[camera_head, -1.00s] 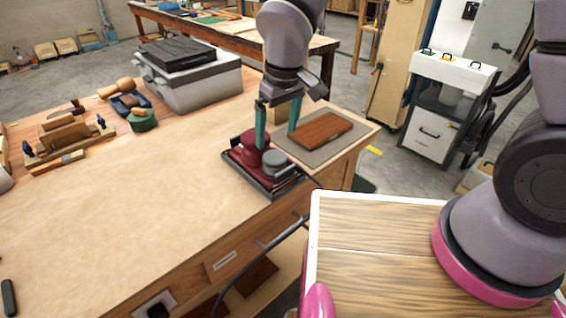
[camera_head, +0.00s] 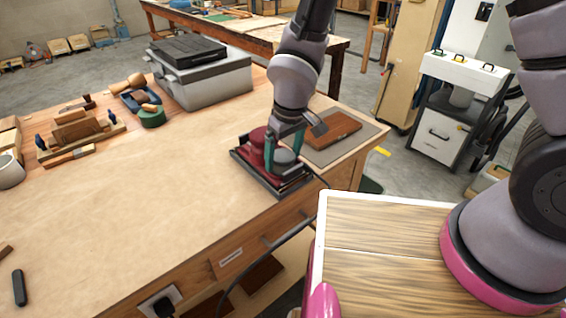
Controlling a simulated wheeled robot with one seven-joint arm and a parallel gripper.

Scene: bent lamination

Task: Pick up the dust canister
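The dust canister (camera_head: 285,159) is a short grey cylinder at the right side of a dark red sander (camera_head: 254,144). The sander sits in a dark tray (camera_head: 274,188) near the workbench's front right edge. My gripper (camera_head: 283,152) points down over the canister. Its teal fingers are apart, one at the canister's left side and the other behind its right side. They partly hide the canister and the sander. I cannot see whether either finger touches it.
A reddish-brown board (camera_head: 331,130) lies on a grey mat (camera_head: 361,145) just right of the gripper. A grey toolbox (camera_head: 205,80) stands behind. A dark cable (camera_head: 250,262) hangs over the front edge. The bench's middle (camera_head: 150,190) is clear.

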